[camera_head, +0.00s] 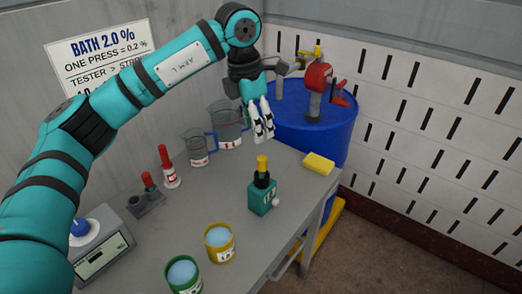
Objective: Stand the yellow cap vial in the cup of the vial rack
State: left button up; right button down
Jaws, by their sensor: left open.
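A yellow cap (262,163) stands upright above the black collar of a small teal block (262,200) on the table. The vial body below the cap is mostly hidden in the collar. A low dark grey holder, which looks like the vial rack (152,204), stands at the left of the table. A red-capped piece (148,181) is upright in it, and its front cup looks empty. My left gripper (263,138) is open, pointing down a little above and behind the yellow cap, apart from it. My right gripper is not in view.
A red-topped white bottle (168,170) stands behind the holder. Two jugs (228,125) (197,150) stand at the back. Green (182,276) and yellow (219,243) cups are in front. A yellow sponge (319,163) lies near the blue drum (330,135). A scale-like device (102,247) stands left.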

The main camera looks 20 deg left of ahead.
aim_at(261, 157)
pick_arm(q)
jog(key=f, duration=0.3)
jog(key=w+f+p, duration=0.1)
jog(key=f, duration=0.3)
jog(key=f+p, duration=0.1)
jog(key=f, duration=0.2)
jog(key=shift+w+d+f, duration=0.2)
jog(key=shift+w+d, duration=0.05)
jog(key=shift+w, duration=0.1)
jog(key=f, duration=0.2)
jog(key=f+p, duration=0.1)
jog(key=shift+w+d+f, duration=0.1)
jog(key=shift+w+f, duration=0.05)
jog(key=shift+w, duration=0.1)
jog(key=shift+f, duration=0.1)
jog(key=shift+c, duration=0.4)
jog(key=c, duration=0.5)
grip_shut()
jog(key=shift+c, duration=0.9)
grip_release()
grip_shut()
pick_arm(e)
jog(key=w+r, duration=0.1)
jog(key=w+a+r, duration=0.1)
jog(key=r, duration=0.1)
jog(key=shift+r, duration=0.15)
